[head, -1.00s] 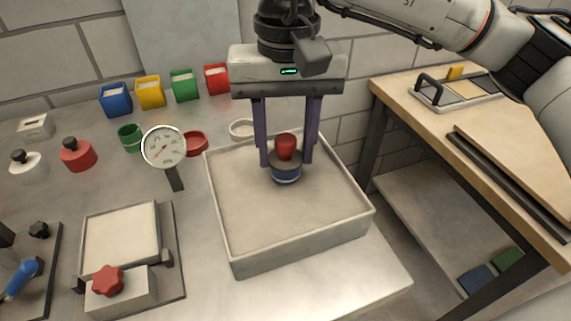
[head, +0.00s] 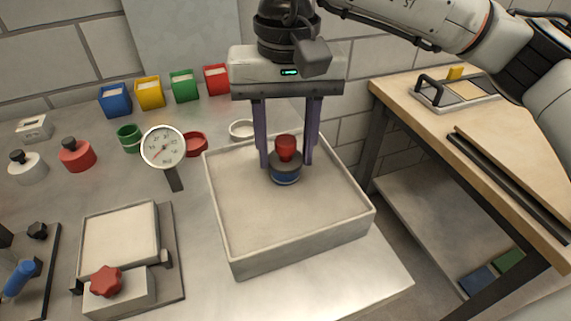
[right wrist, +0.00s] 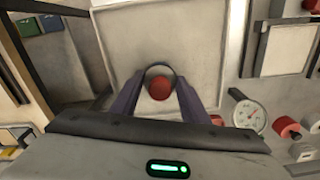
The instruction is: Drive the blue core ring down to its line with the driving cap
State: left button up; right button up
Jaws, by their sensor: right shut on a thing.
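The driving cap (head: 285,164) is a dark grey disc with a red knob on top. It sits upright on the blue core ring (head: 286,181), which shows as a blue band below it, in the sand of the square sandbed (head: 238,225). The ring's line cannot be made out. My right gripper (head: 285,156) points down from above, its two purple fingers shut on the driving cap from either side. In the right wrist view the red knob (right wrist: 159,88) shows between the fingers. My left gripper is not in view.
A round dial gauge (head: 162,147) stands left of the sandbed. Red and green rings, red and white weights and coloured bins (head: 182,86) lie farther left and behind. A small sand box (head: 120,236) with a red star knob is at front left. A wooden bench (head: 515,130) stands right.

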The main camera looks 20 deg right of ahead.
jog(key=shift+f, duration=0.1)
dwell(0.4)
notch_tip(320, 180, up, 7)
jog(key=p, duration=0.4)
dwell(0.5)
